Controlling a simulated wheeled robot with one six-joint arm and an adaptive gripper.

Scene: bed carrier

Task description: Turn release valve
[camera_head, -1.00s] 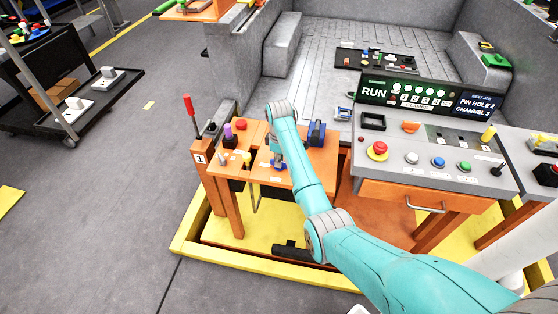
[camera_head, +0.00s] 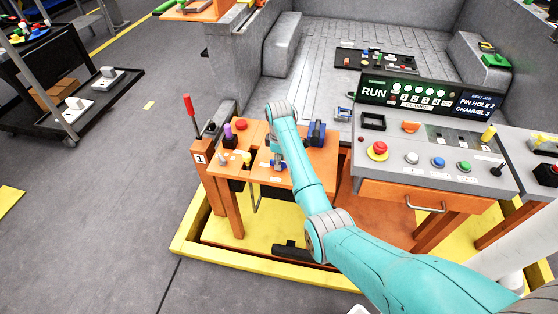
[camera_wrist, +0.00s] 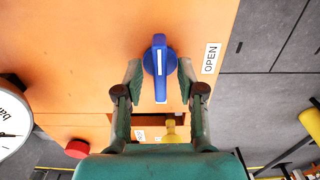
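The release valve is a blue handle (camera_wrist: 160,62) with a white stripe, on an orange panel (camera_wrist: 90,40) in the wrist view. Its stripe runs up and down in the picture. An "OPEN" label (camera_wrist: 210,58) is to its right. My gripper (camera_wrist: 159,74) is open, with one finger on each side of the handle's lower part. Small gaps seem to show between fingers and handle; contact is not clear. In the head view the valve (camera_head: 265,165) is partly hidden by my arm at the orange table (camera_head: 310,170).
A red knob (camera_wrist: 76,149), a white gauge (camera_wrist: 12,120) and a yellow part (camera_wrist: 172,132) are near in the wrist view. In the head view a red-handled lever (camera_head: 189,105) and a purple knob (camera_head: 228,131) stand left, a blue box (camera_head: 317,132) right.

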